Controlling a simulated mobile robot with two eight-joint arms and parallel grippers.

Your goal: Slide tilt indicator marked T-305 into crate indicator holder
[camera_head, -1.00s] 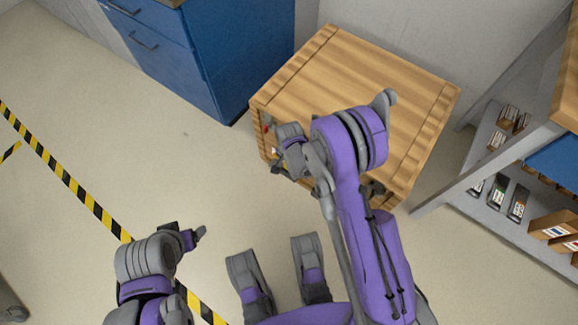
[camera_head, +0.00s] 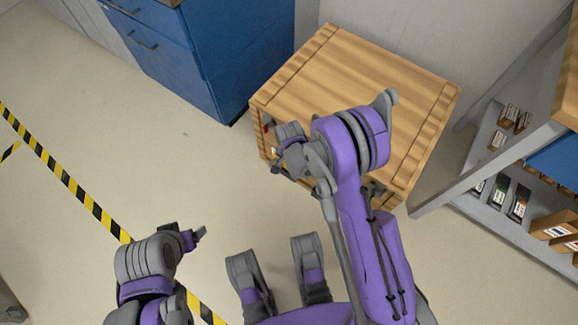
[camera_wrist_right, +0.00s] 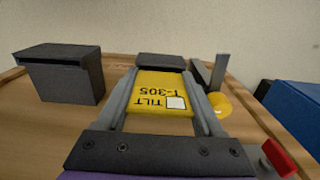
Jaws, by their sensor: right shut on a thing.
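The tilt indicator (camera_wrist_right: 158,84) is a yellow plate marked TILT T-305 with a small white square, its lettering upside down in the right wrist view. My right gripper (camera_wrist_right: 162,88) is shut on it, one finger along each side. A dark block (camera_wrist_right: 160,61) lies right at the plate's far end; I cannot tell whether the plate is inside it or only against it. The wooden crate (camera_head: 345,85) stands ahead, and my right gripper (camera_head: 277,167) is at its left front side in the head view. My left gripper (camera_head: 199,233) is low over the floor, away from the crate.
In the wrist view, a dark box (camera_wrist_right: 72,78) sits left on the crate face, and a yellow round piece (camera_wrist_right: 220,104) and red piece (camera_wrist_right: 278,158) sit right. A blue cabinet (camera_head: 205,60) stands behind left. A grey shelf (camera_head: 500,205) with small items stands right.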

